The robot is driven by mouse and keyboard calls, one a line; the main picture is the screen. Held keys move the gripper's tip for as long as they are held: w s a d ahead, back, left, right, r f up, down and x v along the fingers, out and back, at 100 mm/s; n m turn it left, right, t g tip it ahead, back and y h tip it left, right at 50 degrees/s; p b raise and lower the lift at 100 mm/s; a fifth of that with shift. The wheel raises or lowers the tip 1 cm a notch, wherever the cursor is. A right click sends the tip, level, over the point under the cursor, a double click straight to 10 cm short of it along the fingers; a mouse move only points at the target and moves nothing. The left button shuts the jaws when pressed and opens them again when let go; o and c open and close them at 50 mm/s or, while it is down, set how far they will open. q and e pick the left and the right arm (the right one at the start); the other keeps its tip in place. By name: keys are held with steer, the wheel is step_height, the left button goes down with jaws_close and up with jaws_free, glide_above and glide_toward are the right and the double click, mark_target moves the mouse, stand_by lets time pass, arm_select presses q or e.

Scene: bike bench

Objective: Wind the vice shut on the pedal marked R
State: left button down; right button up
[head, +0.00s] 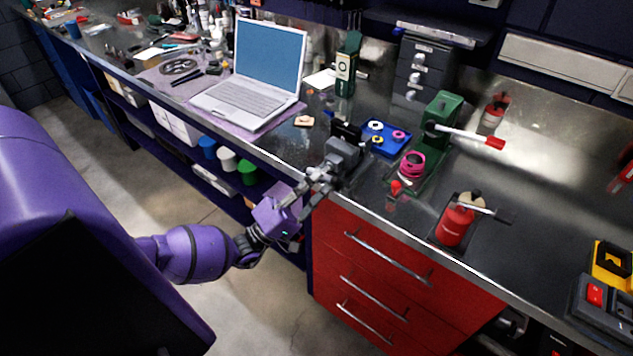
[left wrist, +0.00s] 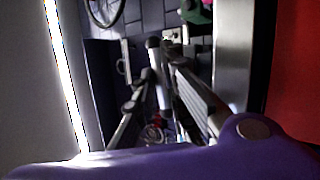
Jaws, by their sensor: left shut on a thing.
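The grey vice (head: 343,153) is at the front edge of the bench. A dark block, perhaps the pedal (head: 346,131), shows at its top; no R mark is readable, and I cannot tell whether the jaws touch it. My left gripper (head: 319,181) is in front of the vice, below the bench top's edge, shut on the vice handle. In the left wrist view, the handle (left wrist: 157,72), a metal bar with a round knob, runs between the fingers of my left gripper (left wrist: 160,115). My right gripper is not in view.
A blue tray with rings (head: 398,146) lies right of the vice. A green stand (head: 440,112), a red canister (head: 455,226) and pink rings (head: 411,166) stand farther right. A laptop (head: 262,75) is at the left. Red drawers (head: 390,290) with protruding handles are under the bench.

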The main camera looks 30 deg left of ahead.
arm_select(q)
steer(key=shift+r+m+h, duration=0.3)
steer(key=shift+h, duration=0.1)
steer(key=c, duration=1.8)
jaws_free()
steer(key=shift+s, duration=0.25)
steer(key=v, duration=1.2)
